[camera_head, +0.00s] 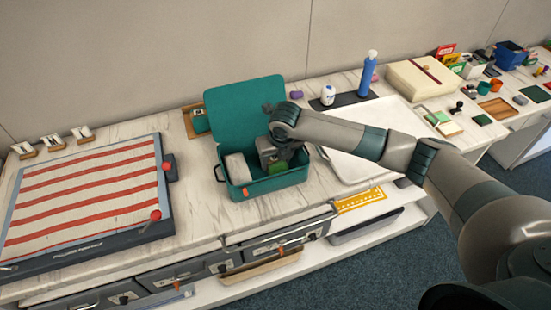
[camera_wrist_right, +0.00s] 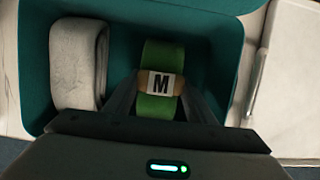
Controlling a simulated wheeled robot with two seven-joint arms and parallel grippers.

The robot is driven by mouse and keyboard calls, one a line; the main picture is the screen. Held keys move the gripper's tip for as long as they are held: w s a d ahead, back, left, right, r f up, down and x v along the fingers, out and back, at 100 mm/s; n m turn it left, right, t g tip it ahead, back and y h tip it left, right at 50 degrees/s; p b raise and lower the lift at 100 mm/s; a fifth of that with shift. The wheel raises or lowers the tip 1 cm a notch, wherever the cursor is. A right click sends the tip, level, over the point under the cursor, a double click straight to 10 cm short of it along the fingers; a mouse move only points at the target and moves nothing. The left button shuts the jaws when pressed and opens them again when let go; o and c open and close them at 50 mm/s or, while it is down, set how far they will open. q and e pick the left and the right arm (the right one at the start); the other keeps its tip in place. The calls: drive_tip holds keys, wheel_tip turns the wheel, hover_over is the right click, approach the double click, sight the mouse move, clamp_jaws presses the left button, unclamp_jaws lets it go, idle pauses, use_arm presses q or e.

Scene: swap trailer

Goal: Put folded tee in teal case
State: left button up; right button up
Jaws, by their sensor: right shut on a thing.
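The teal case (camera_head: 243,105) stands open on the marble-look counter, lid raised at the back. My right gripper (camera_head: 279,162) reaches down into its right part and is shut on the green folded tee (camera_head: 278,169). In the right wrist view the tee (camera_wrist_right: 161,56) shows between the two fingers, with a tan band and a white "M" label. The tee is within the case walls; I cannot tell whether it touches the bottom. My left gripper is out of view.
A rolled grey-white cloth (camera_head: 237,168) lies in the left part of the case. A white tray (camera_head: 352,166) stands to the right. A striped board (camera_head: 85,198) is at the left. A blue bottle (camera_head: 368,76) stands behind the tray.

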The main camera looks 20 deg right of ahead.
drive_tip(key=shift+f, duration=0.1)
drive_tip(key=o, duration=1.1)
drive_tip(key=b+v, duration=0.2)
drive_tip(key=v, duration=1)
drive_tip(key=shift+b, duration=0.35)
